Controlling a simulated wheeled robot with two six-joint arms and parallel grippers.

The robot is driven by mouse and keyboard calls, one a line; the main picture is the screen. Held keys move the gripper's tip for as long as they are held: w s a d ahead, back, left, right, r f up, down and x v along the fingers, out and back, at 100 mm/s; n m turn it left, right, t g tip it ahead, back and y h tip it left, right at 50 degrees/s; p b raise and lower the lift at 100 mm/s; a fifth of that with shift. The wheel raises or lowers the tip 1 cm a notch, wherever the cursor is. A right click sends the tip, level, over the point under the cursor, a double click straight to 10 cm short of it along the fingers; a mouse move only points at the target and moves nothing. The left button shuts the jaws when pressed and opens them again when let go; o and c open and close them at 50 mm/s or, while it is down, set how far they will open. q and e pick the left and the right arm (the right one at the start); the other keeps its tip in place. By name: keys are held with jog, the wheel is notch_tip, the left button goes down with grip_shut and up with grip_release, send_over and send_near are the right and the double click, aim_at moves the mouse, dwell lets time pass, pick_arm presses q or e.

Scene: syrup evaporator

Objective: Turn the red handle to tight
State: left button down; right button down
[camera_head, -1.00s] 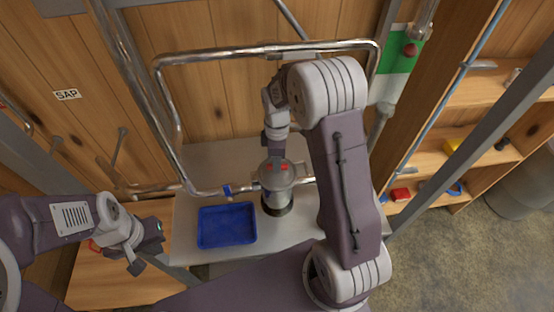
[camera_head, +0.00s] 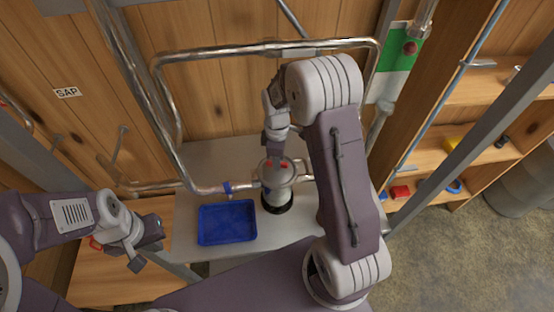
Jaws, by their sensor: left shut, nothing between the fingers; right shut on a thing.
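The red handle (camera_head: 284,164) is on top of the grey metal canister (camera_head: 276,183), showing as red parts on either side of my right gripper. My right gripper (camera_head: 275,158) points down at the canister's top and is shut on the red handle. Its fingers hide the middle of the handle. The canister stands upright on a black base, joined to the pipe run. My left gripper (camera_head: 142,255) is shut and empty at the lower left, well away from the canister.
A blue tray (camera_head: 227,223) lies on the grey bench left of the canister. A bent metal pipe (camera_head: 165,110) frames the bench. A wooden shelf unit (camera_head: 450,150) with small items and a barrel (camera_head: 525,180) are at right.

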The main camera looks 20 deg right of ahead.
jog(key=m, duration=0.7)
jog(key=shift+m, duration=0.4)
jog(key=m, duration=0.7)
jog(key=shift+p, duration=0.4)
jog(key=m, duration=1.2)
jog(key=shift+m, duration=1.7)
